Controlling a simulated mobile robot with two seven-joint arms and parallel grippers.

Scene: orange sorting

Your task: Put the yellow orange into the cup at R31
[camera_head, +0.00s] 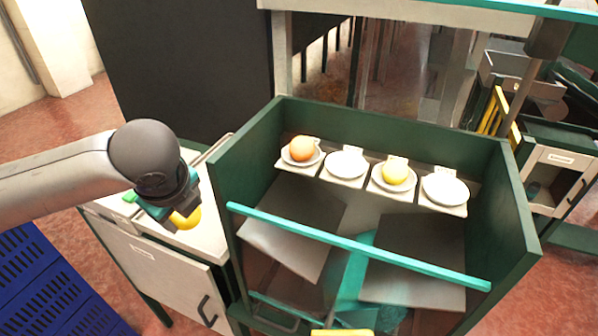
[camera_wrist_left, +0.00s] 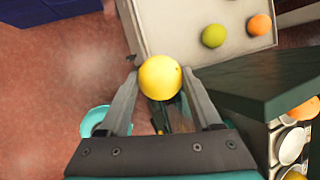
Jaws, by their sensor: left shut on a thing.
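The yellow orange (camera_wrist_left: 160,78) is between the two fingers of my left gripper (camera_wrist_left: 158,88), which is shut on it. In the head view the yellow orange (camera_head: 187,219) shows below my left gripper (camera_head: 178,208), above the white cabinet top left of the green-walled station. Inside the station a row of white cups stands on a ledge. The leftmost cup (camera_head: 316,160) holds an orange fruit, the second cup (camera_head: 345,164) is empty, the third holds a yellow fruit (camera_head: 395,172), and the rightmost cup (camera_head: 445,188) is empty. The cup labels are too small to read.
The station's green side wall (camera_head: 232,200) stands between my left gripper and the cups. A teal bar (camera_head: 355,245) crosses its front. In the wrist view a green fruit (camera_wrist_left: 214,36) and an orange fruit (camera_wrist_left: 259,25) lie on the white top (camera_wrist_left: 180,30).

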